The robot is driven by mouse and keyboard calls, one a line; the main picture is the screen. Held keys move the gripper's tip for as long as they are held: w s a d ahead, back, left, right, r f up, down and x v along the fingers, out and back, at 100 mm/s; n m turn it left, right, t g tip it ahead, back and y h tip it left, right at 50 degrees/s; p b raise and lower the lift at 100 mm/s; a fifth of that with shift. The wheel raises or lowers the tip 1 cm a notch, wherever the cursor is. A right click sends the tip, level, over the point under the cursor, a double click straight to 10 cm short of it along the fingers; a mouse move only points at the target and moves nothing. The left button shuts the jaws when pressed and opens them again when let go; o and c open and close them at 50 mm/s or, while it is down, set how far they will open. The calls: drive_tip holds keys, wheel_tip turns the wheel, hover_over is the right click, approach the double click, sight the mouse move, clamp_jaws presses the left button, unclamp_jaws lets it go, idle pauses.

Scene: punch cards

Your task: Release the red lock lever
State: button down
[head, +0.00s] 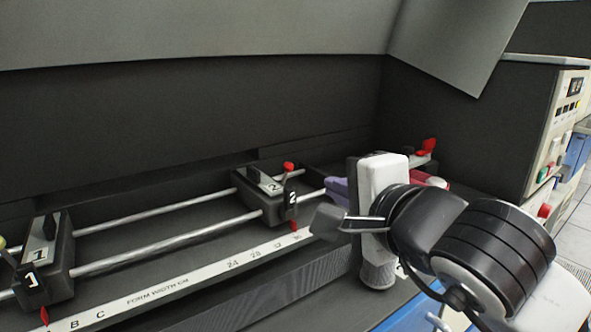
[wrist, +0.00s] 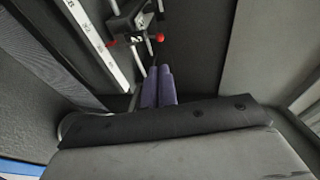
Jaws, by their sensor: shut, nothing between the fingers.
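The number 2 carriage (head: 262,196) sits on two metal rails, with a red-knobbed lever (head: 288,166) standing up at its right end. In the wrist view the red knob (wrist: 160,37) shows just beyond my fingertips, apart from them in the picture. My gripper (head: 332,185) is to the right of the carriage, its purple fingers partly hidden behind its own white body. In the wrist view my gripper (wrist: 159,69) has its two purple fingers together, with nothing between them. I cannot tell the exact gap in depth to the knob.
The number 1 carriage (head: 45,262) stands at the left on the same rails. A white form-width scale (head: 160,290) runs along the front. Another red part (head: 428,145) shows beyond my gripper. A dark panel (head: 180,120) rises behind, and a grey cover (head: 200,30) overhangs above.

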sight(290, 167)
drive_tip(key=p+x, duration=0.3)
drive_tip(key=x, duration=1.1)
drive_tip(key=shift+a+p, duration=0.15)
drive_tip(key=shift+p, duration=0.2)
drive_tip(key=shift+r, duration=0.1)
